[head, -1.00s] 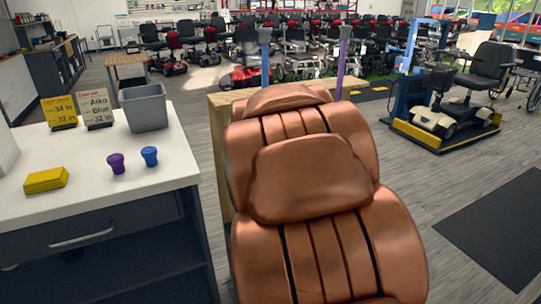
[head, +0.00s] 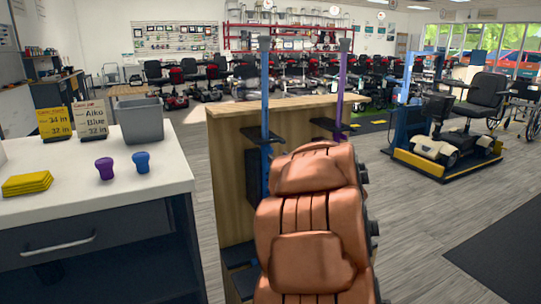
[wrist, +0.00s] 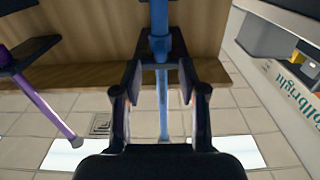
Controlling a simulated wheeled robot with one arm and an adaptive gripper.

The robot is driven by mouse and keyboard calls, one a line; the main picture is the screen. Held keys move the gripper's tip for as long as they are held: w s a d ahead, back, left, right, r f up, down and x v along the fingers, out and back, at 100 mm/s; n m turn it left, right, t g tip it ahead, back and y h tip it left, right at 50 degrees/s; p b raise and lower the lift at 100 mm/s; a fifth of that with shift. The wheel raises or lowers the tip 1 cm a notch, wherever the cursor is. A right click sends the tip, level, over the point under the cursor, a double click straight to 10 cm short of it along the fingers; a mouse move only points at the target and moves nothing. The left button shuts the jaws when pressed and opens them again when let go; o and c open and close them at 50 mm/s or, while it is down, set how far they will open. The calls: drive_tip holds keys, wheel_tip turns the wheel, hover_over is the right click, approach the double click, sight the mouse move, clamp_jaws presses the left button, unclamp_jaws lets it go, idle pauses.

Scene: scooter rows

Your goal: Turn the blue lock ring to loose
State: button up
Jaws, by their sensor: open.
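The blue post (head: 265,95) stands upright at the wooden panel, with a black bracket partway up. In the wrist view, which looks upside down, the blue post (wrist: 163,115) runs between my gripper's fingers. A wider blue collar (wrist: 158,45), apparently the lock ring, sits at the black bracket just beyond the fingertips. My gripper (wrist: 159,70) is open, one finger on each side of the post, holding nothing. I cannot tell whether it touches. My gripper is hidden in the head view behind my copper-coloured arm. Any mark on the ring is too small to read.
A purple post (head: 340,85) stands to the right.

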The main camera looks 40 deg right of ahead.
sight(272, 153)
drive_tip(key=shift+b+x, duration=0.55)
drive_tip(key=shift+x, duration=2.9)
drive_tip(key=shift+c, duration=0.2)
clamp_jaws()
